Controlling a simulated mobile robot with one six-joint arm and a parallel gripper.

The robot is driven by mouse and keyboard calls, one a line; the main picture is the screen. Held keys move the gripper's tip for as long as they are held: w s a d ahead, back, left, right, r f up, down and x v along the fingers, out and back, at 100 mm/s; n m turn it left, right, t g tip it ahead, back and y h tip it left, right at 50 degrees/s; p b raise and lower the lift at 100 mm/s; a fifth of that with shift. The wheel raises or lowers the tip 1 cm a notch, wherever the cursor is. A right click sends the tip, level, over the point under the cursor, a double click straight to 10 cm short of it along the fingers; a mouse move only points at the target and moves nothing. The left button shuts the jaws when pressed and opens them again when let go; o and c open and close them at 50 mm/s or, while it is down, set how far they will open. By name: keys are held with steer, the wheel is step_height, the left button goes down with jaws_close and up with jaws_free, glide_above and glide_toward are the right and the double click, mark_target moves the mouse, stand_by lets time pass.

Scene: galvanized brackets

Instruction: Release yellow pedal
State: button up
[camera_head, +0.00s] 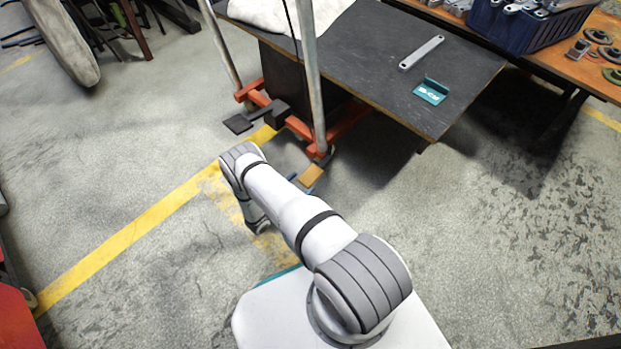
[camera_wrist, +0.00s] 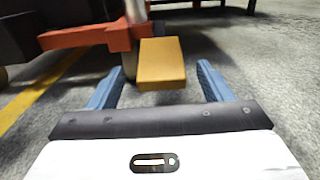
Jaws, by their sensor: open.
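The yellow pedal (camera_wrist: 162,63) is a flat yellow block at the foot of an orange-framed stand, seen ahead in the wrist view. It also shows low by a metal post in the head view (camera_head: 312,176). My gripper (camera_wrist: 158,80) is open, with one blue finger on each side of the pedal's near end in the picture. Gaps show between the pedal and both fingers. I cannot tell how far the fingertips reach along the pedal. In the head view my arm hides most of the gripper.
The orange frame (camera_wrist: 85,36) carries metal posts (camera_head: 312,80) next to the dark-topped table (camera_head: 400,90). A black pedal (camera_head: 238,124) sits left of the posts. A blue crate (camera_head: 515,30) stands on the bench at the upper right. The floor at right and left is mostly clear.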

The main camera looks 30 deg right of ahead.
mark_target(307, 179)
steer(key=shift+b+x, duration=0.65)
steer(key=shift+x, duration=2.15)
steer(key=shift+c, duration=0.5)
